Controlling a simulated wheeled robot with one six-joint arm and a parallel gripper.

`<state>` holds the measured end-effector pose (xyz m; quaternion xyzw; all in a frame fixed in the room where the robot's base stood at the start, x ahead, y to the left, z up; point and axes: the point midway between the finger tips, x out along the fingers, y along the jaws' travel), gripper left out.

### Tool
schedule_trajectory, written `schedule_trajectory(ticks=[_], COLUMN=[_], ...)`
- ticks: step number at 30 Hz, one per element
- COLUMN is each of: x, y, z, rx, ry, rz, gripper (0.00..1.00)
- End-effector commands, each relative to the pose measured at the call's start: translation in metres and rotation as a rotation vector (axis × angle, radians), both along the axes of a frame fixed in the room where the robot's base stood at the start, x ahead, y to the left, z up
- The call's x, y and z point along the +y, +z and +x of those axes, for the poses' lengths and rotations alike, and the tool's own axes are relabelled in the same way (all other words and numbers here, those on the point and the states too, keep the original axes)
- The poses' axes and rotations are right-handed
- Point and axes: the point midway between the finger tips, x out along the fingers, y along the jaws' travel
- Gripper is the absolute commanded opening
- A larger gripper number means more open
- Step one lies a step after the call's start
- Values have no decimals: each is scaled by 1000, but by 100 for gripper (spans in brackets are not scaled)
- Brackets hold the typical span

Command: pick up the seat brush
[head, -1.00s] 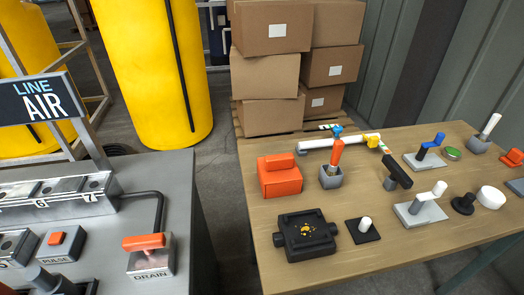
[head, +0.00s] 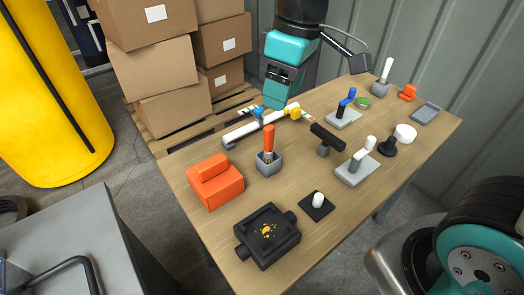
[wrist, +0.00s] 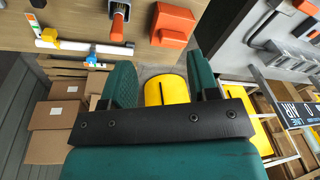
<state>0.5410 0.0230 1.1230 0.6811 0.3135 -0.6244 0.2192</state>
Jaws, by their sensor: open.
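Two upright handles stand in grey cups on the wooden table, and I cannot tell for sure which is the seat brush. An orange handle (head: 268,140) stands in a grey cup (head: 268,165) near the table's left part; both also show at the top of the wrist view, the handle (wrist: 117,24) and the cup (wrist: 119,5). A white handle (head: 387,67) stands in another grey cup at the far right. The lower ends of both are hidden. My gripper (head: 281,94) is open and empty beyond the orange handle, near the white pipe; its fingers (wrist: 160,66) are apart in the wrist view.
The table (head: 230,240) also holds a white pipe (head: 243,133) with blue and yellow parts, an orange block (head: 216,186), a black housing (head: 268,238) with yellow bits and a black T-shaped piece (head: 327,136). Stacked cartons (head: 155,60) stand behind.

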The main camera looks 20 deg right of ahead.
Motion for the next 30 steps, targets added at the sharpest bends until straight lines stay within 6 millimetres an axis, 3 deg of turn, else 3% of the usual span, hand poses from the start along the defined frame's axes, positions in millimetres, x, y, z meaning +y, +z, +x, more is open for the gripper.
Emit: schedule_trajectory(ticks=[1,3,6,9,14,24,30], x=[-1,-4,-9,-12,-15,-17,-17], y=[-4,-9,-16,-21,-42,-117,-141], z=[25,55,84,101,106,105,105], rx=[3,4,10,14,20,20,16], ry=[28,66,104,124,132,127,127], rz=[-35,-79,-123,-148,-158,-157,-155], gripper=[55,55,55,55,55,55,55])
